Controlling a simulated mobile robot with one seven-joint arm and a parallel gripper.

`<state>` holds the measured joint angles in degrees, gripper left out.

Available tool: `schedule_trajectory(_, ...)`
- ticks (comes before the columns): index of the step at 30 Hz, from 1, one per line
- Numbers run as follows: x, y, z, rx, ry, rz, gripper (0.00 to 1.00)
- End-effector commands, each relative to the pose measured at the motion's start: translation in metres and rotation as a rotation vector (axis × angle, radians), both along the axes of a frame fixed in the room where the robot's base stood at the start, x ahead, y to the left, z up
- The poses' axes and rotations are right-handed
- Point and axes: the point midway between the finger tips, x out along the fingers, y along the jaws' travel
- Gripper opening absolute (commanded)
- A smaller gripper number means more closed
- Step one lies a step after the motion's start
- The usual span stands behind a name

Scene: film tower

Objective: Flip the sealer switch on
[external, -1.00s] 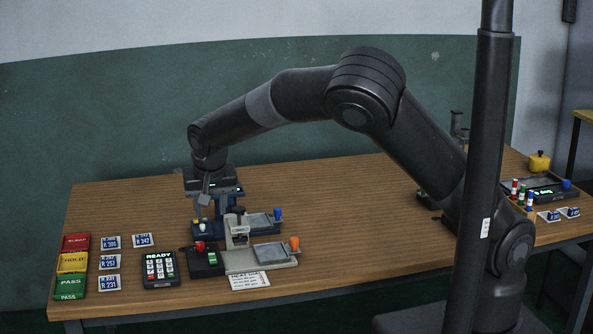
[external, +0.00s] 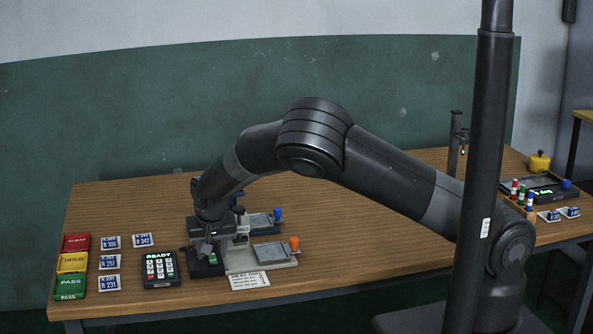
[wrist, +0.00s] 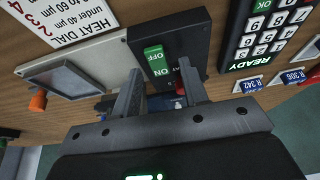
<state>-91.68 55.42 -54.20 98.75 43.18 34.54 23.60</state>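The sealer's switch box (wrist: 172,42) is black, with a green rocker switch (wrist: 154,60) marked ON in white. In the external view the box (external: 206,268) sits at the left end of the sealer (external: 262,261), a pale base with a grey plate and an orange knob. My gripper (wrist: 160,88) is open and empty, its fingertips apart over the box's edge beside the green rocker. A red knob (wrist: 180,88) shows partly behind one finger. In the external view my gripper (external: 207,249) is low over the box; contact cannot be told.
A keypad showing READY (external: 160,269) stands just left of the box. Labels and red, yellow and green PASS-type blocks (external: 72,263) lie farther left. A heat dial card (external: 250,281) lies in front. A second blue-knobbed device (external: 262,222) stands behind. The front table strip is clear.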

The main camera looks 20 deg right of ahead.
Motion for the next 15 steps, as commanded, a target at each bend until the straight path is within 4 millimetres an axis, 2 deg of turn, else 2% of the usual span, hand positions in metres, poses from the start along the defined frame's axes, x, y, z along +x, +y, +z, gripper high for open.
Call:
schedule_trajectory(7, 0.0003, 0.0003, -0.0007, 0.001, 0.0, 0.0, 0.4)
schedule_trajectory(15, 0.0001, 0.0003, -0.0005, 0.001, 0.0, 0.0, 0.19)
